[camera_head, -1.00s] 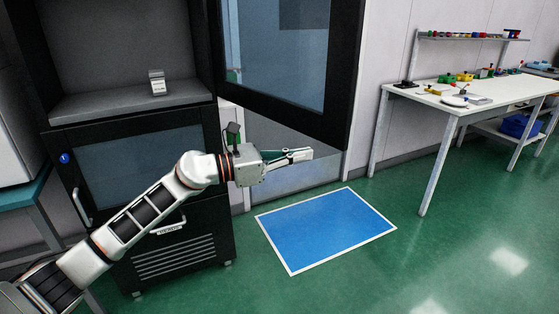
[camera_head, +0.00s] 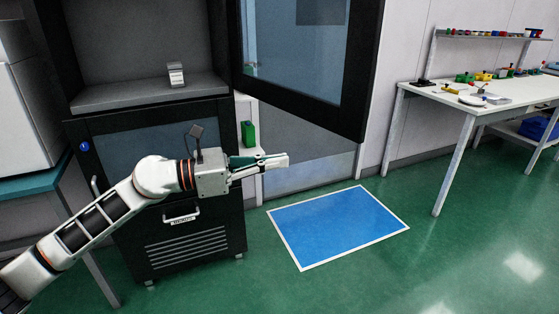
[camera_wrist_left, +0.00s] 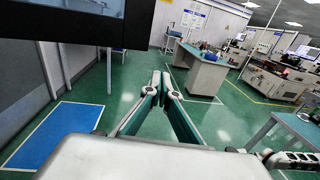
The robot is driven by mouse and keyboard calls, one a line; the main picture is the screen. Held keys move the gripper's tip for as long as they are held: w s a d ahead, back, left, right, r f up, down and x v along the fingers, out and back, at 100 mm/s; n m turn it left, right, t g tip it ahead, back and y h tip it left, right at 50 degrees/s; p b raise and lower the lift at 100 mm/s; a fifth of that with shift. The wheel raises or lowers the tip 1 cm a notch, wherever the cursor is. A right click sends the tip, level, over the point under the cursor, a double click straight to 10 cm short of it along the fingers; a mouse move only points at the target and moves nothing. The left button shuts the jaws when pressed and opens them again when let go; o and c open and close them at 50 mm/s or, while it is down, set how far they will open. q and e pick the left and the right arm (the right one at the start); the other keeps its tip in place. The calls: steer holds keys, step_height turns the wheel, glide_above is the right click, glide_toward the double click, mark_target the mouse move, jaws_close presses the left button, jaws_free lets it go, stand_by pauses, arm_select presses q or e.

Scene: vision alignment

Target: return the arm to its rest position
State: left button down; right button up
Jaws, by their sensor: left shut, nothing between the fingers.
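My left arm comes in from the lower left in the head view. Its gripper (camera_head: 284,160) is shut and empty, held in front of the dark cabinet (camera_head: 190,250) and pointing right. In the left wrist view the two fingers of the left gripper (camera_wrist_left: 161,80) reach forward over the green floor, their tips close together with nothing between them. My right gripper is not in view.
The cabinet's glass door (camera_head: 300,60) stands open above the gripper. A small grey-white object (camera_head: 176,75) sits on the cabinet shelf. A blue floor mat (camera_head: 338,228) lies on clear green floor. A white workbench (camera_head: 450,95) with small parts stands at right.

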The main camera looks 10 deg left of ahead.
arm_select(q)
steer(key=s+a+f+n+t+y, duration=0.2)
steer(key=f+n+t+y, duration=0.1)
steer(key=f+n, duration=0.65)
steer(key=s+a+f+n+t+y, duration=0.1)
steer(key=s+f+n+t+y, duration=0.15)
steer(key=f+n, duration=0.7)
steer(key=s+a+f+n+t+y, duration=0.25)
steer(key=f+n, duration=0.45)
steer(key=n, duration=0.5)
steer(key=s+a+f+n+g+y, duration=0.3)
steer(key=s+f+n+g+y, duration=0.2)
steer(key=s+f+n, duration=0.8)
steer(key=s+f, duration=0.6)
steer(key=f, duration=0.2)
steer(key=shift+s+f+g, duration=0.3)
steer(key=shift+s+g, duration=0.1)
